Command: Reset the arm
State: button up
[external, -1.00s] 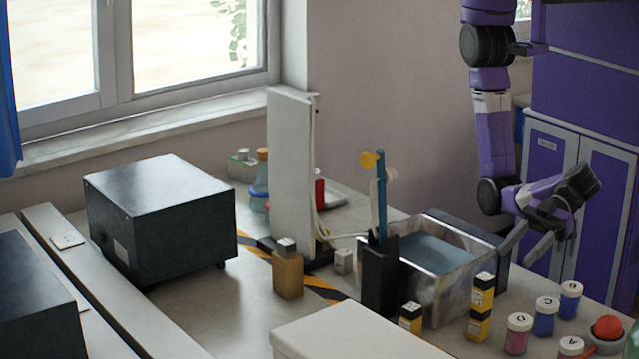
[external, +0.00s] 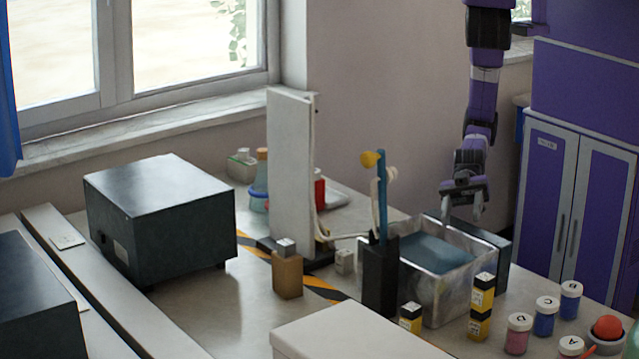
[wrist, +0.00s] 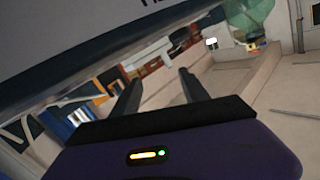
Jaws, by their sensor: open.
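My gripper (external: 462,208) hangs at the end of my purple and black arm, by the back edge of the metal bin (external: 449,297) with a bluish inside. Its fingers point down and are apart, with nothing seen between them. In the wrist view my gripper (wrist: 156,88) shows two dark fingers spread apart and empty. A large grey surface fills the upper left of that view, too close to identify. Whether the fingertips touch the bin cannot be told.
A black holder (external: 380,285) with tall tools stands left of the bin. Yellow-black blocks (external: 481,306) and lidded jars (external: 545,316) stand on the right. A dark box (external: 160,215) and an upright grey panel (external: 290,180) stand further left. Purple cabinets (external: 580,200) are at the right.

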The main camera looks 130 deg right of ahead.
jog(key=d, duration=0.3)
jog(key=s+d+m+t+h, duration=0.1)
jog(key=d, duration=0.2)
jog(key=s+d+t+h+b, duration=0.1)
jog(key=d, duration=0.3)
jog(key=shift+s+f+m, duration=0.15)
jog(key=shift+m, duration=0.25)
jog(key=s+d+f+m+h+b, duration=0.35)
jog(key=s+d+h, duration=0.45)
jog(key=s+d, duration=0.45)
notch_tip(320, 180, up, 13)
jog(key=s+a+p, duration=0.1)
jog(key=s+p, duration=0.1)
jog(key=p, duration=1.1)
notch_tip(320, 180, down, 12)
jog(key=b, duration=1.1)
jog(key=shift+a+r+n+g, duration=0.15)
jog(key=shift+r+n+g, duration=0.1)
jog(key=shift+n+g, duration=0.1)
